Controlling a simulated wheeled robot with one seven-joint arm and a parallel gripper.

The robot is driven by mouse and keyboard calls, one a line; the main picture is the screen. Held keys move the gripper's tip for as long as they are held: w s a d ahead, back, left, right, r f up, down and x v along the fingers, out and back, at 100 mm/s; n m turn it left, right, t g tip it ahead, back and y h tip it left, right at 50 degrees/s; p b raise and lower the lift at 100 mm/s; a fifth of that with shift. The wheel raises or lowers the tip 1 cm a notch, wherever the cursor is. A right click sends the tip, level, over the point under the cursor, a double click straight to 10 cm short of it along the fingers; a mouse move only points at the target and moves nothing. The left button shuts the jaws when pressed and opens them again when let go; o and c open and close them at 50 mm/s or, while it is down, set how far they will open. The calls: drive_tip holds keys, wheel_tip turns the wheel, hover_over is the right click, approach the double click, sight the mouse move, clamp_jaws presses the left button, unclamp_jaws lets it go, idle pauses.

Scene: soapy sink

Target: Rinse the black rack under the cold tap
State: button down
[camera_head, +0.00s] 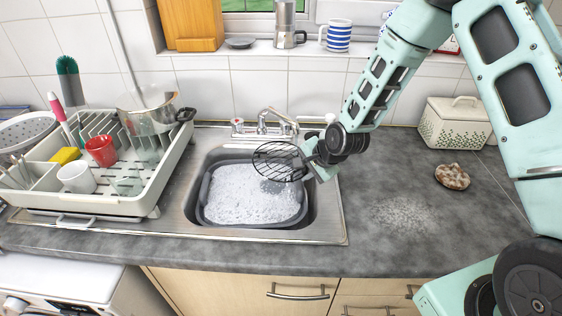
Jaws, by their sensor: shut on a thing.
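The black rack (272,160) is a round wire grid. My gripper (312,160) is shut on its right edge and holds it above the right part of the sink. The rack is tilted and lies in front of the tap (264,122), which has a red-marked handle at its left. The cold handle and the spout's end are partly hidden by the rack and gripper. Whether water runs cannot be told. Below the rack, a grey basin (204,205) full of white suds sits in the steel sink (325,215).
A cream dish rack (100,208) with cups, a pot and a colander stands at the left. A lidded pot (455,125) and a brown-and-white lump (452,177) are at the right.

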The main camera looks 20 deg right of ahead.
drive_tip(key=shift+a, duration=0.15)
drive_tip(key=shift+s+a, duration=0.15)
drive_tip(key=s+a, duration=0.2)
drive_tip(key=s, duration=0.5)
drive_tip(key=shift+a+b, duration=0.35)
drive_tip(key=shift+b, duration=0.1)
idle(1.3)
drive_tip(key=s+a+r+p, duration=0.1)
drive_tip(key=s+r+p, duration=0.1)
drive_tip(key=s+r, duration=0.2)
drive_tip(key=shift+s+a, duration=0.3)
drive_tip(key=shift+a, duration=0.1)
drive_tip(key=shift+s, duration=0.1)
idle(0.7)
